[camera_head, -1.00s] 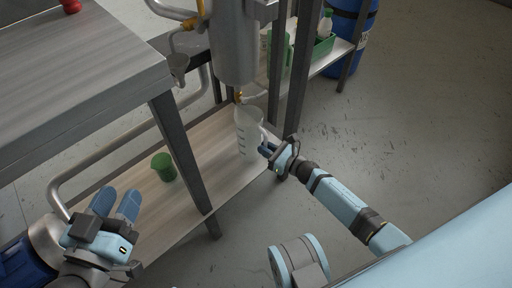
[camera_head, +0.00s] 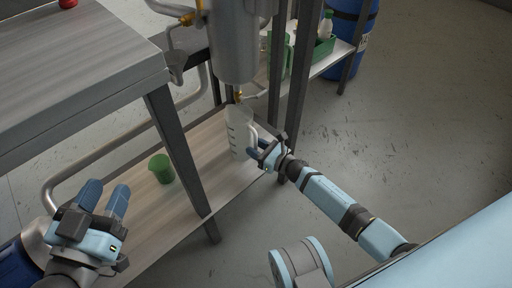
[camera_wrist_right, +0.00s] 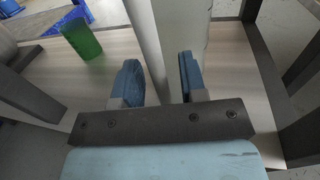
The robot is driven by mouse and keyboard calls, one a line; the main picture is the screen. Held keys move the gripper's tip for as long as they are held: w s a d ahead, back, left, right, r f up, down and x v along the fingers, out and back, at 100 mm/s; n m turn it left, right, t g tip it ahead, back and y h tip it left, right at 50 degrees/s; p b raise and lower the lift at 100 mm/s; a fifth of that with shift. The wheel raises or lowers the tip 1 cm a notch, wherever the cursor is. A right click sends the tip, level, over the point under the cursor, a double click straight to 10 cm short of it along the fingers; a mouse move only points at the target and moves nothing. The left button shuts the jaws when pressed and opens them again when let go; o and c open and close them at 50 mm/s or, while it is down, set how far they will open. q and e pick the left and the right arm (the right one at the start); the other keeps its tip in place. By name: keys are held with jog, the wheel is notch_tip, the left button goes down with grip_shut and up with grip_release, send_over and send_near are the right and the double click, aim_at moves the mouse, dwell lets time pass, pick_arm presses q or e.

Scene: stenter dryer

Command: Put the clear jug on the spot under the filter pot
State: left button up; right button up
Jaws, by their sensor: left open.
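The clear jug (camera_head: 238,135) stands upright on the low wooden shelf (camera_head: 190,190), under the filter pot (camera_head: 233,45) and its small brass tap (camera_head: 238,97). Its base looks to be on the shelf; the spot itself is not distinguishable. My right gripper (camera_head: 254,149) is at the jug's right side. In the right wrist view the jug's handle (camera_wrist_right: 147,45) passes between the fingers of my right gripper (camera_wrist_right: 160,80), with a visible gap on one side; the jug body (camera_wrist_right: 185,30) is just beyond. My left gripper (camera_head: 104,198) is open and empty at lower left.
A green cup (camera_head: 161,168) stands on the shelf left of the jug. Dark table legs (camera_head: 180,150) and frame posts (camera_head: 302,80) flank the jug. A grey-topped table (camera_head: 80,70) is at upper left. The floor at right is clear.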

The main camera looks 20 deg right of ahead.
jog(key=shift+r+p, duration=0.25)
jog(key=shift+p, duration=0.1)
pick_arm(q)
jog(key=s+n+p, duration=0.1)
jog(key=d+n+g+p, duration=0.1)
jog(key=shift+s+f+p, duration=0.35)
jog(key=shift+f, duration=0.05)
pick_arm(e)
jog(key=v, duration=1.2)
pick_arm(q)
jog(key=shift+r, duration=0.4)
pick_arm(e)
jog(key=shift+f, duration=0.15)
